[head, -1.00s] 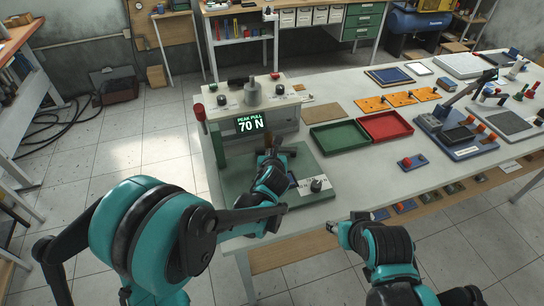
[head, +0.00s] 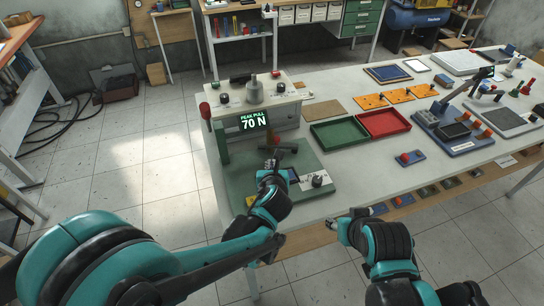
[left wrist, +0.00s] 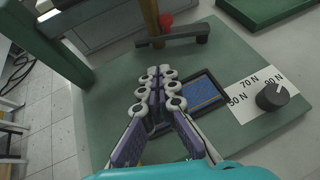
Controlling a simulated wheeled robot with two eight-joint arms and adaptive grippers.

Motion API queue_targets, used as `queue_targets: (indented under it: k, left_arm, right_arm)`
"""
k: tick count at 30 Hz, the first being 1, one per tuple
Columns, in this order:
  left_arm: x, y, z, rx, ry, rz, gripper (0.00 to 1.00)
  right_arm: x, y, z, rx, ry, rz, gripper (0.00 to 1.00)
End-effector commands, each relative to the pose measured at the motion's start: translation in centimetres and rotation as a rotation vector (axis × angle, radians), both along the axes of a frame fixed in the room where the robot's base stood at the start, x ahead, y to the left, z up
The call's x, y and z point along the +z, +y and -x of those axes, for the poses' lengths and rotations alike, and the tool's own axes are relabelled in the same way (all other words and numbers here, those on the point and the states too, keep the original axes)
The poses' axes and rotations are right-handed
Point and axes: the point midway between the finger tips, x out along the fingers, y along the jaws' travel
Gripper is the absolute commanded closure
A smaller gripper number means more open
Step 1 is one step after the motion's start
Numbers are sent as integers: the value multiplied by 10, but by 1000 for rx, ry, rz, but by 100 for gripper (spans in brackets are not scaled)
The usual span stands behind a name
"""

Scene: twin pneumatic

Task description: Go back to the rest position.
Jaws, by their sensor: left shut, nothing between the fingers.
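My left gripper (head: 271,164) is shut and empty over the green base (head: 308,163) of the pull tester (head: 253,101). In the left wrist view its closed fingers (left wrist: 160,78) point at a dark crossbar (left wrist: 180,36) on an upright post, a little apart from it in the picture. The tester's display (head: 252,121) reads "PEAK PULL 70 N". A black dial (left wrist: 272,97) with 50 N, 70 N and 90 N marks sits on the base. My right gripper (head: 334,226) is in front of the table's near edge; its fingers are too small to read.
A green tray (head: 338,147) and a red tray (head: 385,137) stand right of the tester. Orange plates (head: 398,96), a blue fixture (head: 455,150) and a small block with a red knob (head: 409,158) lie further right.

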Motion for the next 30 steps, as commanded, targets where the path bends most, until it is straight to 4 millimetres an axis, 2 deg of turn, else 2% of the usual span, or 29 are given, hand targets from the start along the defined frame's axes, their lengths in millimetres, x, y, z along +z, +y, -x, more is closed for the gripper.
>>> queue_targets:
  k: [4,12,16,20,23,27,30]
  left_arm:
    - [9,1,15,-1,0,1,100]
    - [11,2,19,4,1,5,100]
    - [15,18,23,91,21,119,100]
    - [24,59,40,346,67,444,100]
    - [31,95,64,629,100,784,100]
    - [36,136,105,1053,112,1262,100]
    - [37,157,136,1361,96,1590,100]
  right_arm:
    - [6,0,0,0,0,0,57]
    - [6,0,0,0,0,0,57]
    - [6,0,0,0,0,0,57]
    - [6,0,0,0,0,0,57]
    - [6,0,0,0,0,0,57]
    - [6,0,0,0,0,0,57]
    - [6,0,0,0,0,0,57]
